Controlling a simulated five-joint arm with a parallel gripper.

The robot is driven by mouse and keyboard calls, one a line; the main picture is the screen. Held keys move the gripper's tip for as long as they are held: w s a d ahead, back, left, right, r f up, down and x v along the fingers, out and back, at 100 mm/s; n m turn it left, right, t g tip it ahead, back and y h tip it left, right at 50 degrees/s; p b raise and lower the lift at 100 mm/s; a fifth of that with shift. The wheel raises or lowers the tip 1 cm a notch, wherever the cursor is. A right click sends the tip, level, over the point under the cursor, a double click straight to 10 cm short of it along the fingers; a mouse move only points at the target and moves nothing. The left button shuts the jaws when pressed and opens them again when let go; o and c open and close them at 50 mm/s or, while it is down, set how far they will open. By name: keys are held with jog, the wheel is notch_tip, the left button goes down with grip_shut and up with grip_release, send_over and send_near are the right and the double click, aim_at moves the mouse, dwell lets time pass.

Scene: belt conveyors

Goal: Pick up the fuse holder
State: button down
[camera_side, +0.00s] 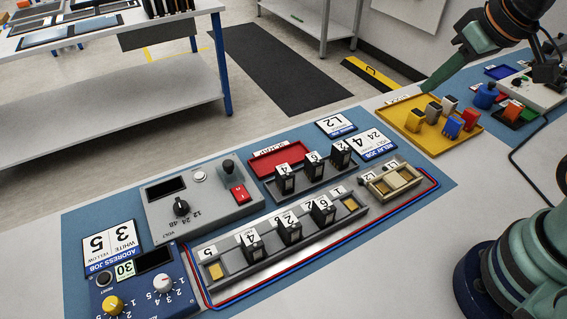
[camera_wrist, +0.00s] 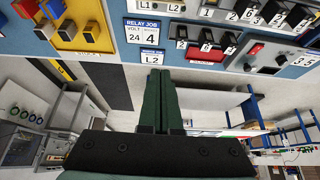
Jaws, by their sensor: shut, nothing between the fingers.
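My gripper (camera_side: 418,92) is shut and empty, with its dark green fingers above the back edge of the yellow tray (camera_side: 407,125). The closed fingers also show in the wrist view (camera_wrist: 162,78). The tray's blocks show at the upper left of the wrist view, away from the fingers. Which block is the fuse holder I cannot tell. A beige two-slot base (camera_side: 394,181) is labelled L1 and L2.
The relay job card (camera_side: 371,144) and an L2 card (camera_side: 336,126) lie left of the tray. A red scrap tray (camera_side: 277,160), a rack of black relays (camera_side: 313,175), a numbered rail (camera_side: 280,240) and control boxes fill the left. A blue knob-topped piece (camera_side: 486,96) stands at right.

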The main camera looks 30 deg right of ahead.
jog(key=shift+s, duration=0.1)
dwell(0.3)
jog(key=shift+c, duration=1.2)
grip_release()
jog(key=n+g, duration=0.6)
jog(key=n, duration=1.2)
send_over(252, 239)
notch_tip(252, 239, down, 10)
jog(key=f, duration=0.7)
jog(key=shift+s+d, duration=0.15)
jog(key=shift+d, duration=0.1)
jog(key=shift+a+f, duration=0.15)
jog(key=shift+f, duration=1.1)
jog(key=shift+a+f, duration=0.1)
jog(key=shift+f, duration=1.1)
